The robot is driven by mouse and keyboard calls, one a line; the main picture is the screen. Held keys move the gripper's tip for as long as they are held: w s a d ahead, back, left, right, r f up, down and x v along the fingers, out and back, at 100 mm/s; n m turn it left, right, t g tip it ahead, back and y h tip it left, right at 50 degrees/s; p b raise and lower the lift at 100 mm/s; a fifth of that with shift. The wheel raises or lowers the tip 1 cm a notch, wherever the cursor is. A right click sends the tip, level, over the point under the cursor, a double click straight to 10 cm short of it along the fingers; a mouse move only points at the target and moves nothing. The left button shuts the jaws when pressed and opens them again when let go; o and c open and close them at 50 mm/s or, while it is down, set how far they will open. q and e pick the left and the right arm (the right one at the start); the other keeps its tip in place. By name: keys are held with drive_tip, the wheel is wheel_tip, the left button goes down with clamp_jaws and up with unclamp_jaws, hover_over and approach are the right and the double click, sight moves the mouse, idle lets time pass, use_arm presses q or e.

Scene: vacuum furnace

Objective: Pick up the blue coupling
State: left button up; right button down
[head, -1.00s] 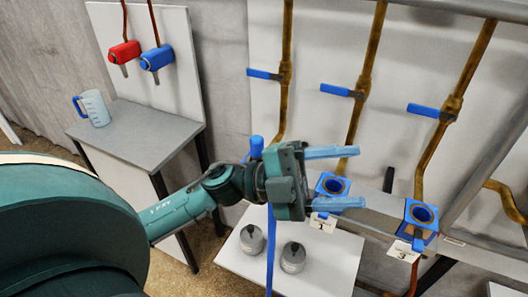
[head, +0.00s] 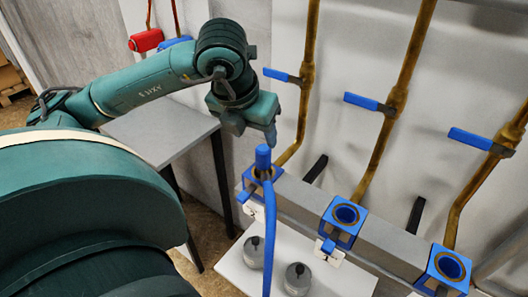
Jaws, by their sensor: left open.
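A short blue cylinder (head: 263,157) tops an upright blue hose in front of the leftmost blue-framed socket. A second blue fitting (head: 176,42) hangs on the wall panel beside a red one, partly hidden by my left arm. I cannot tell for certain which of the two is the blue coupling. My left gripper (head: 269,133) points down just above and behind the blue cylinder in the picture, open and holding nothing that shows. Its fingers overlap in this view, so contact with the cylinder cannot be judged. My right gripper is out of view.
Several blue-framed sockets, including a middle one (head: 346,214), line a grey beam. Brown pipes with blue lever handles, such as the left one (head: 281,75), rise behind. Two grey weights (head: 297,278) (head: 254,252) stand on a low white table. A grey table (head: 157,128) is at left.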

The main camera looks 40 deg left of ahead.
sight(263, 148)
use_arm(q)
drive_tip(key=x, duration=0.7)
drive_tip(key=shift+w+d+p, duration=0.2)
drive_tip(key=shift+w+p, duration=0.15)
drive_tip(key=shift+p, duration=0.05)
drive_tip(key=shift+c, duration=0.4)
clamp_jaws()
